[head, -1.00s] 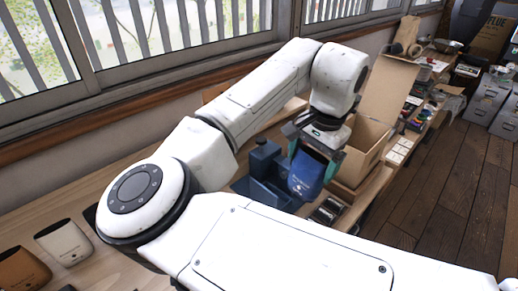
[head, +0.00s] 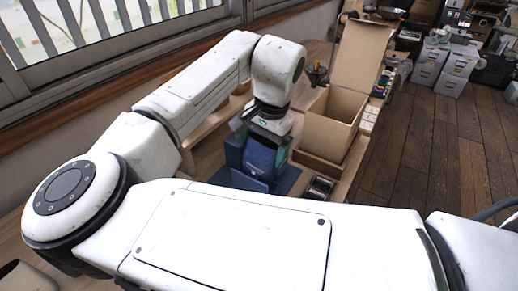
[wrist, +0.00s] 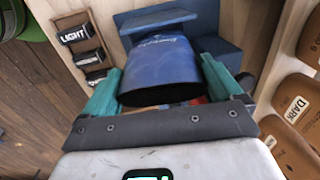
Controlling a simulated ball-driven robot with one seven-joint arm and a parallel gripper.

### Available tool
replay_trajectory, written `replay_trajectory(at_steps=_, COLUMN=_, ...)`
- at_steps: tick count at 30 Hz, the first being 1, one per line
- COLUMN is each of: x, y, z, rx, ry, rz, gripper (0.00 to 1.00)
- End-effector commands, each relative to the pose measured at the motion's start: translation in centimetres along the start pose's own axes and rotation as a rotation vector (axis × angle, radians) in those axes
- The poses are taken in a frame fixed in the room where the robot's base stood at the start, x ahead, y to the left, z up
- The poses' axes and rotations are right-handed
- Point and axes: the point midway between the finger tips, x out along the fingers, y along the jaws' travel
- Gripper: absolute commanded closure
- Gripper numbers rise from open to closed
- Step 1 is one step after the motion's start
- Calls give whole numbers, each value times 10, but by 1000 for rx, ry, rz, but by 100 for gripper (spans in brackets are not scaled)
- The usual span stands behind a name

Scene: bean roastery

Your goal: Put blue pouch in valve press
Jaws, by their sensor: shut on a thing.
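The blue pouch (head: 264,162) hangs below my gripper (head: 264,138) in the head view. In the wrist view the pouch (wrist: 163,68) is held between the teal fingers of my gripper (wrist: 160,74), with its dark open end towards the camera. The valve press (head: 236,148) is a dark blue block-like fixture around and below the pouch. Its blue body also shows beside and beyond the pouch in the wrist view (wrist: 219,48). The pouch overlaps the press in both views; I cannot tell whether its bottom rests on it.
An open cardboard box (head: 328,135) stands right of the press. A small rack with labelled slots (wrist: 84,47) lies near the bench edge. Brown pouches (wrist: 296,98) stand at the right in the wrist view.

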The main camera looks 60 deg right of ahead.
Motion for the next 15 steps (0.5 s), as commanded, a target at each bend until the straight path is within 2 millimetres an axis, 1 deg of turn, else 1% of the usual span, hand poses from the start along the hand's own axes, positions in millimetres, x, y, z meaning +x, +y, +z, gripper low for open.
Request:
replay_trajectory(at_steps=8, x=8, y=1, z=0, rx=0, ry=0, rz=-2, gripper=50)
replay_trajectory(at_steps=15, x=22, y=4, z=0, rx=0, ry=0, rz=1, gripper=50)
